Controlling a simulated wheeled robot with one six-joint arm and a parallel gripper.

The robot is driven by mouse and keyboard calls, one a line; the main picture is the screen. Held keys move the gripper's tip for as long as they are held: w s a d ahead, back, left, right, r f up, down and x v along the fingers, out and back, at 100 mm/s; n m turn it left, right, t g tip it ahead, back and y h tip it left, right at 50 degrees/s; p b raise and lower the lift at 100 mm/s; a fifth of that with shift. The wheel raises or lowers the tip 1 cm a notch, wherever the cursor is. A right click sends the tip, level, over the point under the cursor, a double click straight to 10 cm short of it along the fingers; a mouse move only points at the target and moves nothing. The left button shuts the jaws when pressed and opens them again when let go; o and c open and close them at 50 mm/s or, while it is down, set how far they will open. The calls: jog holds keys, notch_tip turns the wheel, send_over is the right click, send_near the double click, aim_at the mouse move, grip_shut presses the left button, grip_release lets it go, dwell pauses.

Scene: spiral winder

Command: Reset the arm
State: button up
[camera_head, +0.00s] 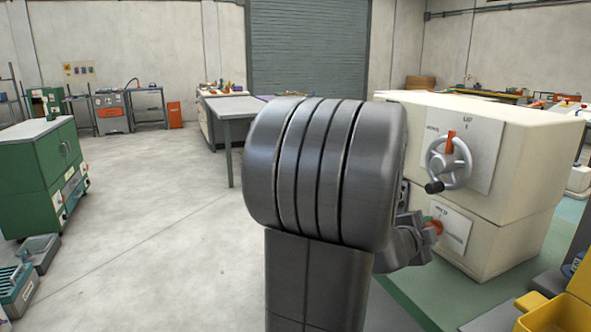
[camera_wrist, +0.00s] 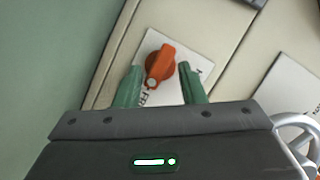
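My gripper (camera_wrist: 160,66) is open in the wrist view. Its two green fingers stand on either side of an orange knob (camera_wrist: 160,64), with a narrow gap visible on each side. The knob sits on a pale label plate (camera_wrist: 205,68) on the cream machine. In the head view my arm crosses the middle, and my gripper (camera_head: 427,226) is at the lower part of the cream machine (camera_head: 515,225). The orange knob (camera_head: 437,227) shows there beside a label plate. Much of the gripper is hidden behind my arm.
A grey handwheel (camera_head: 449,165) with a dark handle sits above the knob; its rim also shows in the wrist view (camera_wrist: 297,125). A yellow bin (camera_head: 560,305) stands at the lower right. A grey table (camera_head: 235,108) and green cabinet (camera_head: 45,165) are farther off.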

jog(key=shift+w+r+n+g+p, duration=0.1)
jog(key=shift+r+n+g+p, duration=0.3)
jog(key=shift+p, duration=0.65)
jog(key=shift+a+f+n+p, duration=0.1)
jog(key=shift+f+n+p, duration=0.15)
jog(key=shift+n+p, duration=0.1)
